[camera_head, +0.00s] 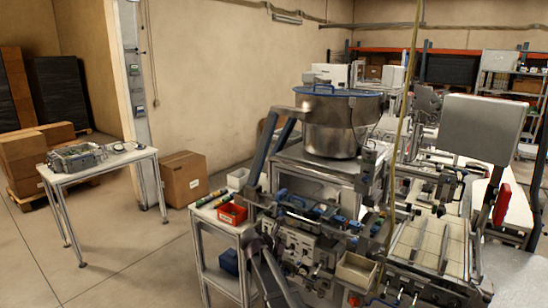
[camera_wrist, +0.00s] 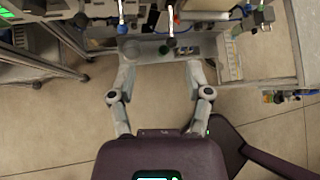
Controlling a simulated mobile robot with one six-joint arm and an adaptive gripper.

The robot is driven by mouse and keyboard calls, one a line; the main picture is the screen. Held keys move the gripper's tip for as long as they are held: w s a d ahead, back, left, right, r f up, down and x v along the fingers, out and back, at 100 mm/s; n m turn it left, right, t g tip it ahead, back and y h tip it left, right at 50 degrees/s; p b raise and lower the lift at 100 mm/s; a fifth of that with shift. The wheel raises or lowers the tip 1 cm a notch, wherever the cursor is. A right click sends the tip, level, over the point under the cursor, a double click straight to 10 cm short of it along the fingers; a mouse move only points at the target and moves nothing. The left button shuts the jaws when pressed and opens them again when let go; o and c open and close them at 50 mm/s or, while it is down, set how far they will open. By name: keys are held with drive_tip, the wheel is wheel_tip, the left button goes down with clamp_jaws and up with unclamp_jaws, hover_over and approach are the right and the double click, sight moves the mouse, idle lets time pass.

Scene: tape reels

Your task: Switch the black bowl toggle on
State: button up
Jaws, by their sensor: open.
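In the wrist view my gripper (camera_wrist: 160,64) is open and empty, its two grey fingers reaching up the picture, well apart. Between and beyond the fingertips is a grey panel (camera_wrist: 148,56) with small controls. A slim lever with a pale tip (camera_wrist: 170,42) stands over the panel, and a similar lever (camera_wrist: 121,27) is to its left. The head view shows a steel bowl (camera_head: 340,125) with a blue rim on the machine.
In the head view a red bin (camera_head: 233,214) stands on a side table left of the machine. A cardboard box (camera_head: 184,178) and another table (camera_head: 98,162) are farther left. The wrist view shows metal legs and rails at upper left and open floor (camera_wrist: 50,130) below.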

drive_tip(key=s+d+f+m+g+y+b, duration=0.2)
drive_tip(key=s+d+f+m+b, duration=0.1)
drive_tip(key=s+m, duration=0.6)
drive_tip(key=s+d+f+m+g+y+b, duration=0.2)
drive_tip(key=s+d+f+m, duration=0.3)
drive_tip(key=s+f+m, duration=0.3)
drive_tip(key=s+d+f+m+g+y+b, duration=0.1)
drive_tip(key=s+d+f+m+y+b, duration=0.2)
drive_tip(key=s+m, duration=0.7)
wheel_tip(320, 180, down, 2)
drive_tip(key=shift+d+f+m+g+y+b, duration=0.25)
drive_tip(key=shift+d+m+g+y+b, duration=0.15)
drive_tip(key=shift+m+y+b, duration=0.4)
drive_tip(key=shift+o, duration=0.2)
idle(0.9)
